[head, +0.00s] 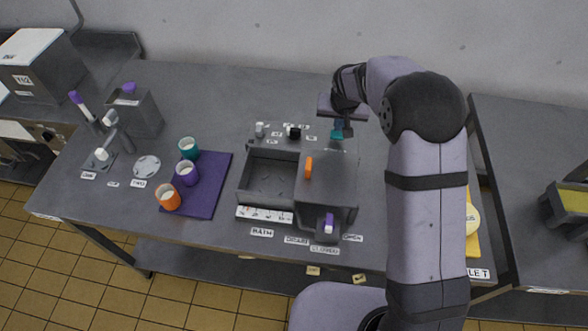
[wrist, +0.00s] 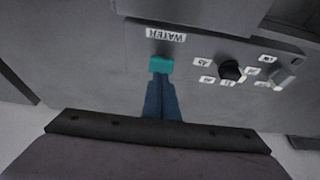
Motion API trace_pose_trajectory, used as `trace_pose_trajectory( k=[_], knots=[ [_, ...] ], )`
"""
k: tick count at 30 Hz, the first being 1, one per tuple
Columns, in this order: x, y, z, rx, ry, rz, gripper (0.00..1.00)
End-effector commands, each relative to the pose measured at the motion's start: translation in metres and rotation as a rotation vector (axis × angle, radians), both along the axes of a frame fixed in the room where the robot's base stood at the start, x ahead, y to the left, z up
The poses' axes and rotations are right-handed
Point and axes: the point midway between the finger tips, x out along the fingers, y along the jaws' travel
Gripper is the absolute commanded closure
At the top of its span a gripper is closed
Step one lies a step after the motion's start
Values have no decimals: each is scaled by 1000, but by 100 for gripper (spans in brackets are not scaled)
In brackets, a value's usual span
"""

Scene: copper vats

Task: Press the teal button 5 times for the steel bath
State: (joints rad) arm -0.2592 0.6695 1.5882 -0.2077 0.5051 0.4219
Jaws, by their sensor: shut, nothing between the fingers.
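In the head view the teal button (head: 337,134) shows just under my fingertips. My gripper (head: 342,128) is shut and empty, pointing down. In the wrist view the shut blue fingers (wrist: 160,88) reach to the near edge of the button; I cannot tell whether they touch it. The steel bath (head: 269,159) has an open, empty-looking basin on the left and a grey cover with an orange handle (head: 308,167) on the right.
A black knob (head: 294,132) and a grey switch (head: 260,129) stand behind the bath. A purple mat (head: 212,190) at left bears teal, purple and orange cups (head: 168,197). A purple-tipped lever (head: 328,223) is at the bath's front. My arm covers the table's right part.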

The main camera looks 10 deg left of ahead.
Motion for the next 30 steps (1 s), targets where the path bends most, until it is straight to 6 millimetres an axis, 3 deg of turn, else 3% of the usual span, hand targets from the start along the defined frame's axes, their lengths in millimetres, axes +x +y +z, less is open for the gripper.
trace_pose_trajectory(
  k=[30],
  knots=[
    [0, 0, -25, 0, 1, 1, 100]
  ],
)
